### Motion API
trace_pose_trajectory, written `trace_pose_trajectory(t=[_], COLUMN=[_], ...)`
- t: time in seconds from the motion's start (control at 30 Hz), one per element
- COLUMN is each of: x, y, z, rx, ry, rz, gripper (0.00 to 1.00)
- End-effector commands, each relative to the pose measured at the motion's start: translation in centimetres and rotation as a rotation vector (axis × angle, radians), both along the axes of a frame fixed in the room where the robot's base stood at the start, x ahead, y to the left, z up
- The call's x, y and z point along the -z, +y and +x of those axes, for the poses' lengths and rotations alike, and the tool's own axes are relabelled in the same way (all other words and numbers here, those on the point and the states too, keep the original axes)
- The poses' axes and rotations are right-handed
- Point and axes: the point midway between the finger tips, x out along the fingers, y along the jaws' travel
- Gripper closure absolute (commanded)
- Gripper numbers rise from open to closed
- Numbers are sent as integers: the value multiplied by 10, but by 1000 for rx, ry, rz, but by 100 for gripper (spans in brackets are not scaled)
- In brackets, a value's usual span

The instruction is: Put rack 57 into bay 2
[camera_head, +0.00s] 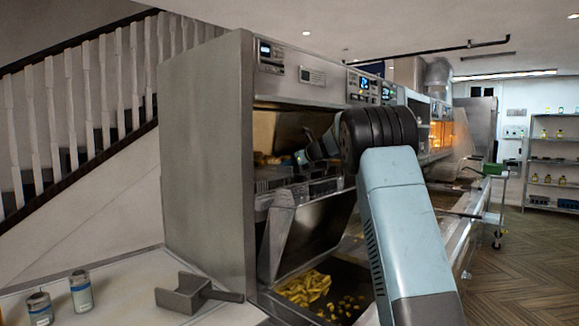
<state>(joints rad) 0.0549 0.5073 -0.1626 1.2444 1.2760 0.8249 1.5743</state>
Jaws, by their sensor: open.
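My gripper (301,158) is small and dark in the head view, at the far end of my arm inside the opening of the frying range (205,160). It is open, and its fingers are hard to make out. Several dark rack-like shapes (322,187) stand in a row just below it along the opening. I cannot read a number on any of them, so I cannot tell which is rack 57. Bay 2 cannot be told apart either. My arm hides the middle of the range and part of the row.
A grey chute (291,232) slopes above a bin of yellow fries (305,288). A metal scoop (192,293) and two shakers (81,291) are on the left counter (130,285). Control panels (365,87) line the hood. A trolley (497,200) stands at the far right; the floor there is clear.

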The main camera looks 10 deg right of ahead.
Motion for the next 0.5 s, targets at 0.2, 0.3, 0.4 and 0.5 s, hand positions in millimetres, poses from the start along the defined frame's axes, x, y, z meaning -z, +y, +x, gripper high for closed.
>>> trace_pose_trajectory(t=[0.2,0.3,0.4,0.5], x=[-18,-26,-33,-40], y=[-12,-22,-33,-43], z=[-15,-30,-45,-59], rx=[3,3,4,3], ry=[-3,-2,-2,-2], rz=[-1,0,0,0], gripper=[60,60,60,60])
